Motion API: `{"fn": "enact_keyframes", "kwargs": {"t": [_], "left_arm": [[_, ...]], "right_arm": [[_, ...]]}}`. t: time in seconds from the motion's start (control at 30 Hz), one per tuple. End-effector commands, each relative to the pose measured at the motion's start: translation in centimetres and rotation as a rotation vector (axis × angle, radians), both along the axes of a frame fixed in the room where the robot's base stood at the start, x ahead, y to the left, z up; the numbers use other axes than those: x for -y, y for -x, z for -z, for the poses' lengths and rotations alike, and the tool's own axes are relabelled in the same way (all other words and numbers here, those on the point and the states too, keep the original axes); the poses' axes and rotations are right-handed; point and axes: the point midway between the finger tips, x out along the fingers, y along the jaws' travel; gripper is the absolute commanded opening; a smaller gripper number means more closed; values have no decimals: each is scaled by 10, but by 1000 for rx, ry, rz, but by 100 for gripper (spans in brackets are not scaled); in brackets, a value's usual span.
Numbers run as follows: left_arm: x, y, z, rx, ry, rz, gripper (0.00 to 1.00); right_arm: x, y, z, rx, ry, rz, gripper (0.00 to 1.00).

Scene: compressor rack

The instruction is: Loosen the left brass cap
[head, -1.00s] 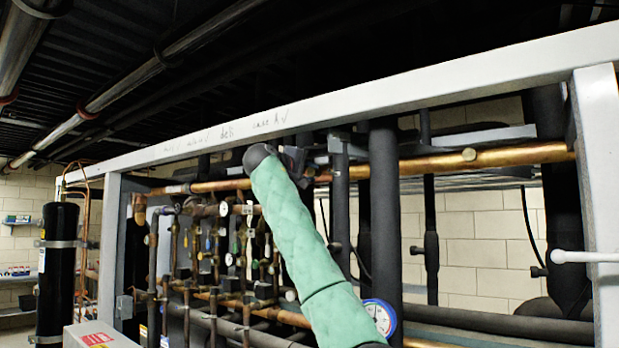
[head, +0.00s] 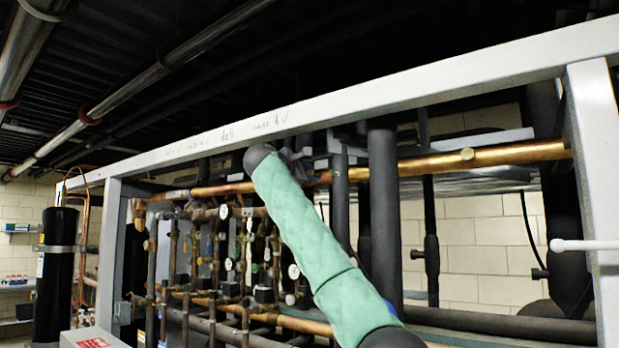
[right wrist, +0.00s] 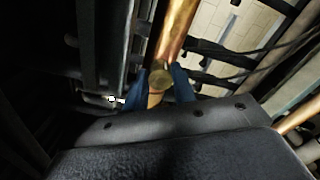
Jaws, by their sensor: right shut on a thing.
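A copper pipe (head: 400,164) runs along the rack under the white top beam. My right arm, in a green quilted sleeve, reaches up to this pipe. My right gripper (head: 300,160) is at the pipe, mostly hidden behind the arm's dark wrist joint. In the right wrist view, the blue fingers of my right gripper (right wrist: 172,88) are shut on a round brass cap (right wrist: 160,77) on the pipe, one finger on each side. In the head view this left cap is hidden by the gripper. My left gripper is out of view.
The white frame beam (head: 400,95) passes just above the pipe. Dark insulated vertical pipes (head: 383,220) stand close to my right arm. Several valves and thin copper lines (head: 220,250) fill the rack at left. A black cylinder (head: 58,270) stands at far left.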

Motion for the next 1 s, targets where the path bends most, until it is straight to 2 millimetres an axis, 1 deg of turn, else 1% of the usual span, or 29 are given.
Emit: {"fn": "enact_keyframes", "kwargs": {"t": [0.2,0.4,0.57,0.87,0.9,1.0], "left_arm": [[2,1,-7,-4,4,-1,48],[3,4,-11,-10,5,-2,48],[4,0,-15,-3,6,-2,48],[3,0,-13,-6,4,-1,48],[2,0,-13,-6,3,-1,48],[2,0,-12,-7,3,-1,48]], "right_arm": [[0,0,1,-61,83,0,3],[-1,-1,1,-90,122,0,3],[-1,-1,2,-98,130,-1,3],[-1,-1,3,-99,131,-1,3],[-1,-1,3,-99,131,0,30],[-1,-1,2,-99,131,-1,48]]}}
